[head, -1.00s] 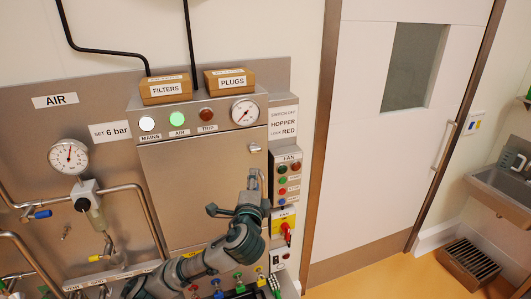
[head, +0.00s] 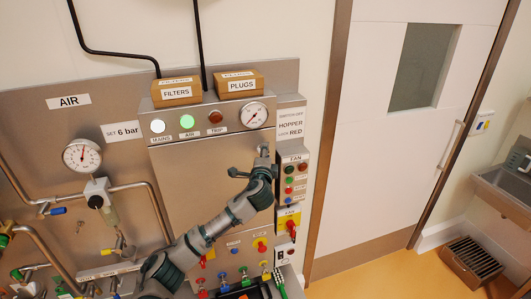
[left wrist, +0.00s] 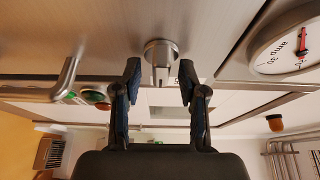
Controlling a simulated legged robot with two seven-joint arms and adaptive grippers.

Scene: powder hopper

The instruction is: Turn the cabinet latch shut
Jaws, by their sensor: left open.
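The cabinet latch (left wrist: 161,50) is a small metal turn-piece with a round base on the steel cabinet door (head: 195,170). In the head view the latch (head: 264,151) sits near the door's upper right edge. My left gripper (left wrist: 160,72) is open, with one dark finger on each side of the latch's protruding part. Gaps show between the fingers and the latch in the left wrist view. In the head view my left gripper (head: 254,167) is just below the latch and partly covers that area. I cannot tell which way the latch is turned. My right gripper is out of view.
A bent metal handle (left wrist: 62,83) is beside the latch. A fan button box (head: 296,178) and a red-yellow switch (head: 289,221) stand close to the right. Boxes marked FILTERS (head: 176,91) and PLUGS (head: 239,83) rest on top.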

